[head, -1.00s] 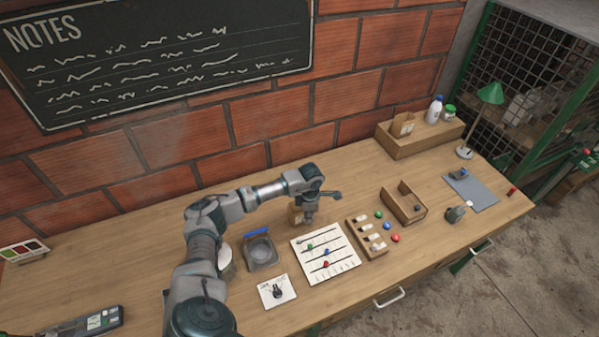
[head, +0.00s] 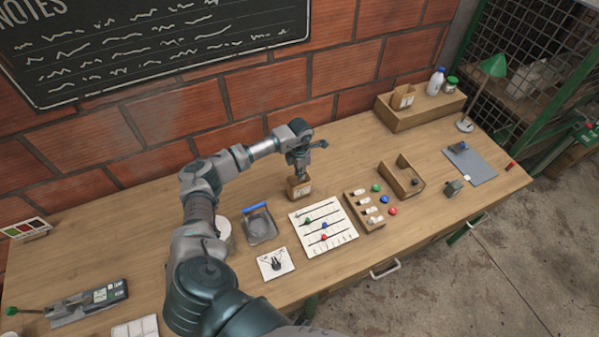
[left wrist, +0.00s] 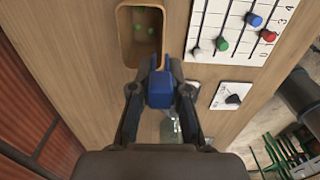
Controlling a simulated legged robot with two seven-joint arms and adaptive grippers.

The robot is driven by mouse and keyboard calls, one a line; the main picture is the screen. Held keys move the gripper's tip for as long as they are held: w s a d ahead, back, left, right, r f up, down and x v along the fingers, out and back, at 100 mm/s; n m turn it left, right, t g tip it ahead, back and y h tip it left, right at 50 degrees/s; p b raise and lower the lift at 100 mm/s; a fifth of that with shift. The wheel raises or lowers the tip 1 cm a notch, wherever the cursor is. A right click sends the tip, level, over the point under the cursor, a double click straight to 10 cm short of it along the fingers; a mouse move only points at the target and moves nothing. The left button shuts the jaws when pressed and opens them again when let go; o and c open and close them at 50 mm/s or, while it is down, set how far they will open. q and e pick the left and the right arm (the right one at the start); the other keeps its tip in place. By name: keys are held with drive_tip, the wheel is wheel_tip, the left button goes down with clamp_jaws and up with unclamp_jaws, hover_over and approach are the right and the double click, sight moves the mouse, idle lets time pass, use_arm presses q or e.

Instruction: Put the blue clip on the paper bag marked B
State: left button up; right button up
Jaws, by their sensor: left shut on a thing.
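My left gripper (head: 298,174) is shut on a blue clip (left wrist: 160,88), which shows between the fingers in the left wrist view. In the head view the gripper points down just above a small brown paper bag (head: 299,189) with a pale label. In the left wrist view this bag (left wrist: 122,40) is open at the top, with green bits inside, and lies just beyond the clip. I cannot tell whether the clip touches its rim. The label's letter is too small to read. Another paper bag (head: 403,98) stands on the wooden riser at the back right. My right gripper is not in view.
A grey tray (head: 262,228) with a blue bar at its rim, a white slider board (head: 323,226) and a wooden block with white labels (head: 364,210) stand near the bag. An open wooden box (head: 402,178) is further right. The bench (head: 345,165) behind the board is clear.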

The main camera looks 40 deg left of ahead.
use_arm(q)
drive_tip(key=shift+d+f+b, duration=0.25)
drive_tip(key=shift+f+b, duration=0.5)
drive_tip(key=shift+f, duration=0.4)
drive_tip(key=shift+a+f+b, duration=0.1)
drive_tip(key=shift+f+b, duration=1.75)
drive_tip(key=shift+f, duration=0.85)
drive_tip(key=o, duration=0.8)
wheel_tip(320, 180, up, 12)
drive_tip(key=shift+f, duration=0.1)
